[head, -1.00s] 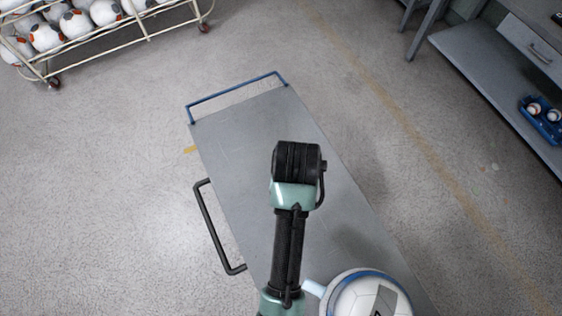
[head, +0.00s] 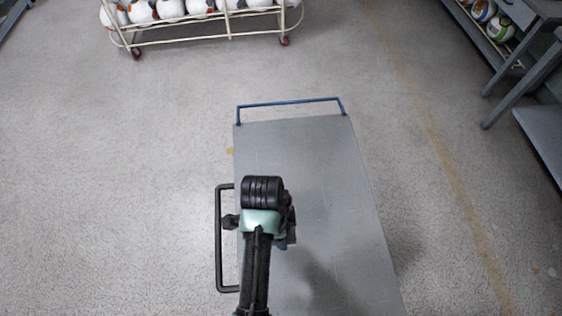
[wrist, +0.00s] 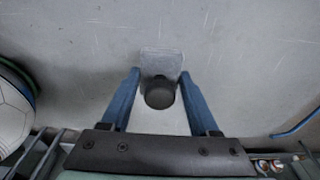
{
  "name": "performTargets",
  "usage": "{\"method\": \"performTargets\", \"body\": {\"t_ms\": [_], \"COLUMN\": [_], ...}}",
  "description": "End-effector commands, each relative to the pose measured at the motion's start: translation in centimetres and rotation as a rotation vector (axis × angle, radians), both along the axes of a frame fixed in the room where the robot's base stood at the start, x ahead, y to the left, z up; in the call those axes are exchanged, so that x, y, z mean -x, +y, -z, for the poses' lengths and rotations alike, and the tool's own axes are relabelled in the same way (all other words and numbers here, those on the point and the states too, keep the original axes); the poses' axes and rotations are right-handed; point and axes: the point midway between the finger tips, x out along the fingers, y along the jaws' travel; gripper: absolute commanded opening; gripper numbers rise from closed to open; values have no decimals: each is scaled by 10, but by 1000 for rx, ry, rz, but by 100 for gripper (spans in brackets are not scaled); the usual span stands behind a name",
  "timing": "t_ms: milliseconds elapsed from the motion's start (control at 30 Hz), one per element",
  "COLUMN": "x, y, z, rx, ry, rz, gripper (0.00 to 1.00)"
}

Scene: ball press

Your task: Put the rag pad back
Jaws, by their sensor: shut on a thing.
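My gripper (wrist: 158,74) has its two blue fingers closed on either side of the rag pad's dark round knob (wrist: 160,94) in the wrist view. A pale grey pad (wrist: 161,62) shows just beyond the knob, between the fingertips, against the grey surface. I cannot tell whether the pad touches that surface. In the head view my arm's wrist is over the left side of the grey cart top (head: 310,190). The fingers and the rag pad are mostly hidden there by the arm.
The cart has a blue rail (head: 290,103) at its far end and a black handle (head: 219,240) on its left. Most of its top is bare. A white ball (wrist: 12,118) shows at left in the wrist view. A ball rack (head: 205,28) stands beyond; benches stand at right.

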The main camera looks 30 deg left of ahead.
Motion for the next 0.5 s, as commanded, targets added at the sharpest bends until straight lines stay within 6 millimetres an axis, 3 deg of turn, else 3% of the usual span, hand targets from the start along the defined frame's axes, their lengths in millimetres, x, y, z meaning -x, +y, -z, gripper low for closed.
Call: {"method": "performTargets", "body": {"t_ms": [100, 500], "x": [1, 0], "y": [0, 0], "z": [19, 62], "rx": [0, -1], "ry": [2, 1], "rz": [-2, -2], "gripper": [17, 17]}}
